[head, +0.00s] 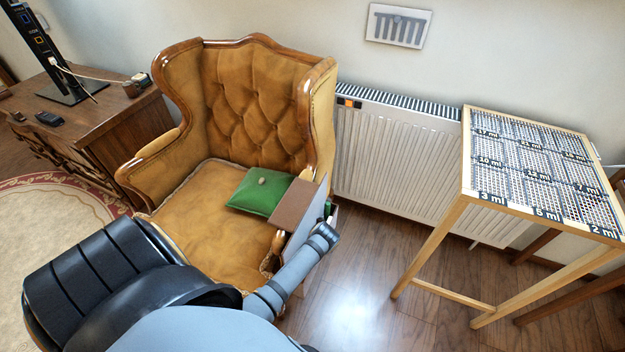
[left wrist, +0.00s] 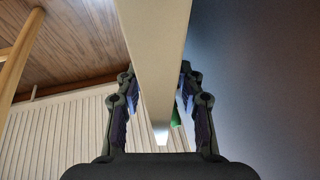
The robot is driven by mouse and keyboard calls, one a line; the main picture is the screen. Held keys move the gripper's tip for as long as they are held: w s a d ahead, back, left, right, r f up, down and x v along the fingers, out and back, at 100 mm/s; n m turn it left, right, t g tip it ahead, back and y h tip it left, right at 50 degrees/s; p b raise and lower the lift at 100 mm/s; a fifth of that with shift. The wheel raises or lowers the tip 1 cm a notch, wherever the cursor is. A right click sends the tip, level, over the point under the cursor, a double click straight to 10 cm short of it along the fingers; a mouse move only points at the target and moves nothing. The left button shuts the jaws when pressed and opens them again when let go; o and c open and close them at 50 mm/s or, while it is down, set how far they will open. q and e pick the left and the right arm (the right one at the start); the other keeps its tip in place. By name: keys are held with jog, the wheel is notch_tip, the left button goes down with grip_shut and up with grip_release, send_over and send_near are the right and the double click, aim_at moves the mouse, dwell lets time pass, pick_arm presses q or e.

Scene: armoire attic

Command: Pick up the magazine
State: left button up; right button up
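A brown flat cover (head: 295,204) lies over the right armrest of the tan armchair (head: 240,105). A thin blue-grey panel (head: 309,214) stands upright along its outer side. This panel may be the magazine, but I cannot tell for certain. My left gripper (head: 328,232) is at the panel's outer lower side, its fingers mostly hidden. In the left wrist view its fingers (left wrist: 158,73) are apart, one on each side of a long pale slab (left wrist: 154,45). I see no clear grip on it. A blue-grey surface (left wrist: 265,80) fills the right. My right gripper is out of view.
A green cushion (head: 260,190) lies on the seat. A white radiator (head: 395,155) runs along the wall behind. A wooden table with a numbered grid top (head: 540,165) stands at the right. Wooden floor (head: 370,285) is clear between chair and table.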

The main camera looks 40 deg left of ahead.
pick_arm(q)
jog(key=shift+f, duration=0.1)
jog(key=shift+c, duration=0.3)
grip_shut()
